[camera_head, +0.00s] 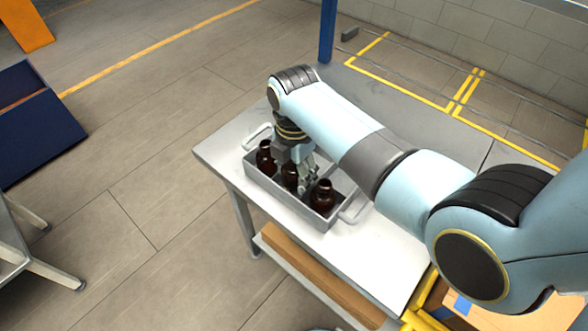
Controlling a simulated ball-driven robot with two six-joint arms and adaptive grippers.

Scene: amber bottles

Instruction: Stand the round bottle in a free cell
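A grey metal tray (277,198) with a handle at each end stands on the pale table. Three dark amber bottles stand upright in it: one at the left end (265,159), one in the middle (289,178) and one at the right end (322,197). I cannot tell which is the round bottle, and the cell dividers are mostly hidden. My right gripper (307,183) points down into the tray, close beside the middle bottle. Its fingers are small and partly hidden, so I cannot tell if they hold anything. My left gripper is not in view.
The tray sits near the left end of the table (381,245), with bare tabletop to its right and in front. A shelf below carries a brown board (325,281). A blue post (327,30) rises behind. My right arm covers the area behind the tray.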

